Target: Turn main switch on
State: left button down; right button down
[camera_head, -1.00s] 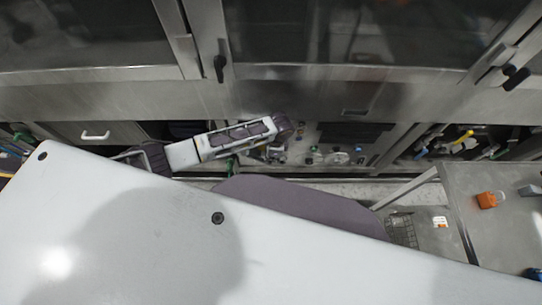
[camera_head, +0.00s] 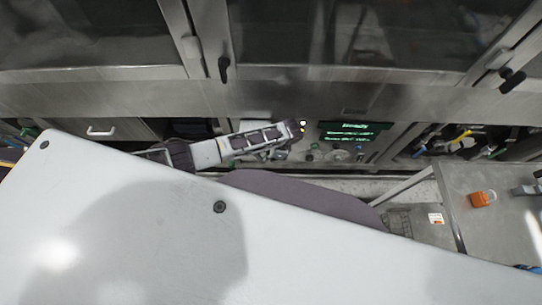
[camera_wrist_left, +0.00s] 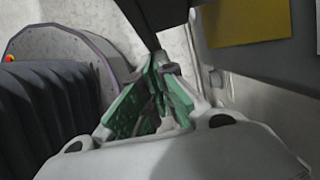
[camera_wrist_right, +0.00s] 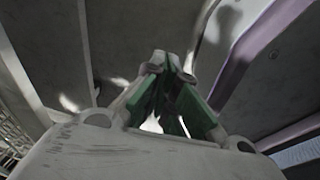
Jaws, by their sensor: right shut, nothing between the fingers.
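A control panel (camera_head: 310,160) with small knobs sits low under the machine front in the head view. Its screen (camera_head: 350,132) is lit with green text. I cannot pick out the main switch among the knobs. My left arm reaches in from the left and ends in front of the panel, beside a small bright light (camera_head: 303,123). My left gripper (camera_wrist_left: 158,68) has green-lined fingers close together at the tips in the left wrist view; I cannot tell whether anything is between them. My right gripper (camera_wrist_right: 168,66) is shut and empty in the right wrist view, beside grey surfaces.
A metal table (camera_head: 500,220) at the right holds an orange object (camera_head: 482,199). Black handles (camera_head: 223,68) stick out from the machine doors above. A yellow patch (camera_wrist_left: 248,22) shows in the left wrist view.

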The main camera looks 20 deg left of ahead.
pick_arm(q)
jog(key=shift+s+a+f+y+p, duration=0.25)
jog(key=shift+a+f+y+p, duration=0.15)
jog(key=shift+a+f+p, duration=0.5)
pick_arm(e)
jog(key=shift+s+a+r, duration=0.2)
jog(key=shift+s+a, duration=0.15)
jog(key=shift+s, duration=0.1)
jog(key=shift+s+a+r, duration=0.2)
jog(key=shift+s+a, duration=0.15)
jog(key=shift+s, duration=0.1)
pick_arm(q)
jog(key=shift+d+f, duration=0.1)
jog(key=shift+f, duration=0.05)
pick_arm(e)
jog(key=shift+s+d, duration=0.1)
jog(key=shift+d, duration=0.2)
pick_arm(q)
jog(key=shift+d, duration=0.1)
pick_arm(e)
jog(key=shift+d+r, duration=0.1)
